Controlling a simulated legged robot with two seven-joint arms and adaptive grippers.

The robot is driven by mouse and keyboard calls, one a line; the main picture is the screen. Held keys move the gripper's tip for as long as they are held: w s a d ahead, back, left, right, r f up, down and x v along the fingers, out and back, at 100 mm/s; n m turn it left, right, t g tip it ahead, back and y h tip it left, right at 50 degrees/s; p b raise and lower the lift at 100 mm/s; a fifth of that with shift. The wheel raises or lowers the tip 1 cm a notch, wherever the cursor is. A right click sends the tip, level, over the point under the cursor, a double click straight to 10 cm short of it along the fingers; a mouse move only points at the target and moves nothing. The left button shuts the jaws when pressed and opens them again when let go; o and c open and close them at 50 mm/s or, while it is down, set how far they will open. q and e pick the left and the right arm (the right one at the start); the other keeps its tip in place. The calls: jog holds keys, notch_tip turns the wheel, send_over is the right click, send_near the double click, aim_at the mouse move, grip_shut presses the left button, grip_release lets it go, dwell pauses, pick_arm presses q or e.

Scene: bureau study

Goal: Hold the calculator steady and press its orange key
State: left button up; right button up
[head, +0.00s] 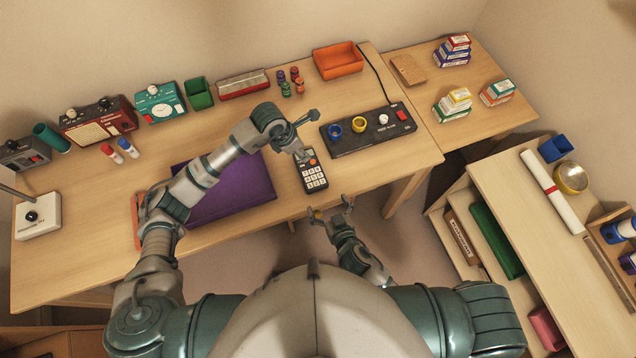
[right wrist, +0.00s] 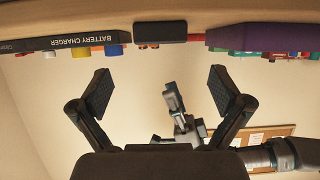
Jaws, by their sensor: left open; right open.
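The dark calculator (head: 315,180) with pale keys lies near the front edge of the desk. A small orange spot shows at its top end, partly beside a finger of my left gripper (head: 309,136). That gripper is open above the calculator's far end; I cannot tell whether it touches. My right gripper (head: 331,208) is open and empty, in front of the desk edge and just nearer than the calculator. The right wrist view is upside down: the calculator's dark end (right wrist: 160,31) sits at the desk edge, centred between the open fingers (right wrist: 160,90) and apart from them.
A purple mat (head: 240,200) lies left of the calculator, under my left arm. A black battery charger (head: 350,142) with coloured rings stands to the right. An orange bin (head: 338,62) and several devices line the back. A shelf unit (head: 530,230) stands at right.

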aim_at(318, 188)
jog(key=x, duration=1)
jog(key=shift+w+f, duration=0.1)
jog(key=shift+w, duration=0.05)
jog(key=c, duration=1.2)
pick_arm(q)
grip_shut()
pick_arm(e)
jog(key=shift+f, duration=0.1)
